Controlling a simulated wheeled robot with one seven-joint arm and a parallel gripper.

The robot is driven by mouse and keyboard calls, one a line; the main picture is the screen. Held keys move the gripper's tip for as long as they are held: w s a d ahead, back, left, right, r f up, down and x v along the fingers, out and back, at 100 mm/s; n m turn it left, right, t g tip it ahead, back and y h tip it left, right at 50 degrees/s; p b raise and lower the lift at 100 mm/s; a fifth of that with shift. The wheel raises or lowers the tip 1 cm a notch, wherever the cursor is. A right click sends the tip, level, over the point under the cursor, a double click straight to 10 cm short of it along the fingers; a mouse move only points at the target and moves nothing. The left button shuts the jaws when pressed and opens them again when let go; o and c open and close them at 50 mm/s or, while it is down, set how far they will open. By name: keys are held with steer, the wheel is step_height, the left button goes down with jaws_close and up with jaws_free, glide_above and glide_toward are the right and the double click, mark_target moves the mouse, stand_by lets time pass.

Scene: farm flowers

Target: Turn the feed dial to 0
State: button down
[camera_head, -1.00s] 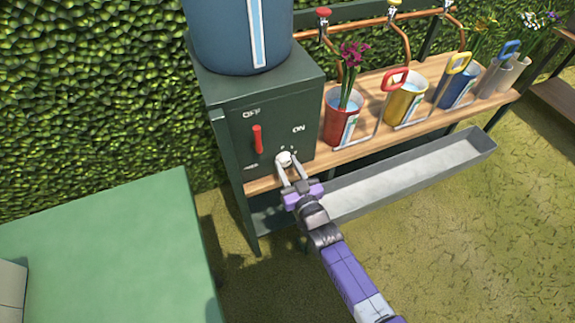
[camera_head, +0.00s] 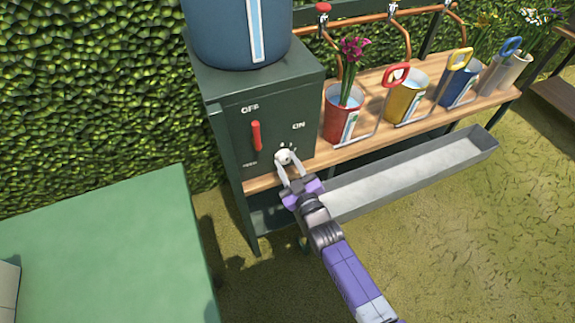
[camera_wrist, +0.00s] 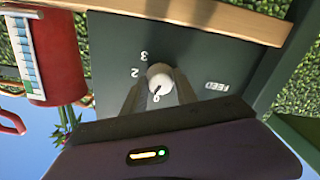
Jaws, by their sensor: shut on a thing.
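The feed dial (camera_head: 284,157) is a small white knob low on the front of the dark green control box (camera_head: 228,120). My gripper (camera_head: 287,163) is shut on it, one finger on each side. In the wrist view the dial (camera_wrist: 160,83) sits between the fingertips, and its dark pointer mark points towards the 0. The digits 2 and 3 show on the panel beside it, and the 1 cannot be made out, perhaps behind a finger. The word FEED shows on the other side.
A red lever (camera_head: 256,136) between OFF and ON labels is above the dial. A blue tank (camera_head: 236,35) stands on the box. Buckets, the nearest red (camera_head: 337,123), line the wooden shelf to the right, above a grey trough (camera_head: 410,177). A green surface (camera_head: 100,250) is at left.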

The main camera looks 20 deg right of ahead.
steer(key=shift+w+r+n+b, duration=0.1)
steer(key=shift+n+b, duration=0.25)
steer(key=shift+n, duration=0.75)
steer(key=shift+w+r+n+b, duration=0.1)
steer(key=shift+n+b, duration=0.25)
steer(key=shift+n, duration=0.75)
steer(key=c, duration=1)
jaws_free()
steer(key=shift+f, duration=0.1)
steer(key=shift+s, duration=0.25)
steer(key=s, duration=0.7)
steer(key=shift+s, duration=0.15)
